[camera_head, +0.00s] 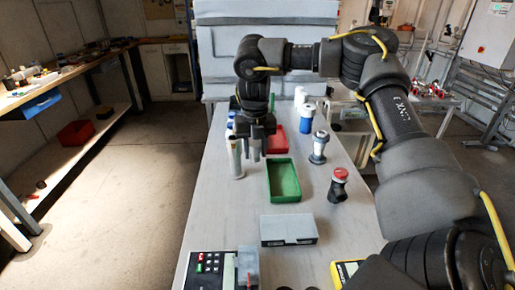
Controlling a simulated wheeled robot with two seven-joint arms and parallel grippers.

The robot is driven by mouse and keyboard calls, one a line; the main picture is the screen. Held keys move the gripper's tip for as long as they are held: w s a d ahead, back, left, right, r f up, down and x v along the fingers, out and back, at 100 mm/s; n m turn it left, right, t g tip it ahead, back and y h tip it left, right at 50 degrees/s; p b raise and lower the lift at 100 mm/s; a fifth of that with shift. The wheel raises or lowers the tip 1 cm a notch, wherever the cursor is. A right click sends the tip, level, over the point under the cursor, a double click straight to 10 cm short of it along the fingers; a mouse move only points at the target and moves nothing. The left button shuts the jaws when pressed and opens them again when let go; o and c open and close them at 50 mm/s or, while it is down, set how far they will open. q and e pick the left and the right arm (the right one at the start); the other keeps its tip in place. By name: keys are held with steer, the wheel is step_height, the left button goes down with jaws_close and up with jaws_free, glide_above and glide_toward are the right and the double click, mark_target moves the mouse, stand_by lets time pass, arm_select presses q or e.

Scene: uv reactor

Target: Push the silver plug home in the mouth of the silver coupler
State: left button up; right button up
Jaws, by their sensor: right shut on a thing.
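My right gripper (252,148) reaches in from the right and points down over the table's left half. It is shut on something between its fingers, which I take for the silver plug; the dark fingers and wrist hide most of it. A slim silver cylinder (237,162), likely the silver coupler, stands upright on the table just left of the fingers. Its top is close to the gripper, and I cannot tell whether they touch. My left gripper is not in view.
A green tray (270,184) lies right of the gripper, with a red tray (277,150) behind. A silver-white fitting (319,150), a blue-white one (306,124) and a red-capped black one (338,190) stand at right. A grey box (288,232) and a control panel (209,268) are nearer.

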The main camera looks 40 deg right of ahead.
steer(key=a+n, duration=1.8)
steer(key=n, duration=0.2)
steer(key=s+a+f+n, duration=0.2)
steer(key=s+a+n, duration=0.3)
steer(key=n, duration=0.6)
steer(key=s+a+f+n, duration=0.1)
steer(key=s+a+n, duration=0.4)
steer(key=a+n, duration=0.5)
steer(key=shift+s+f+n, duration=0.3)
steer(key=shift+f+n, duration=0.1)
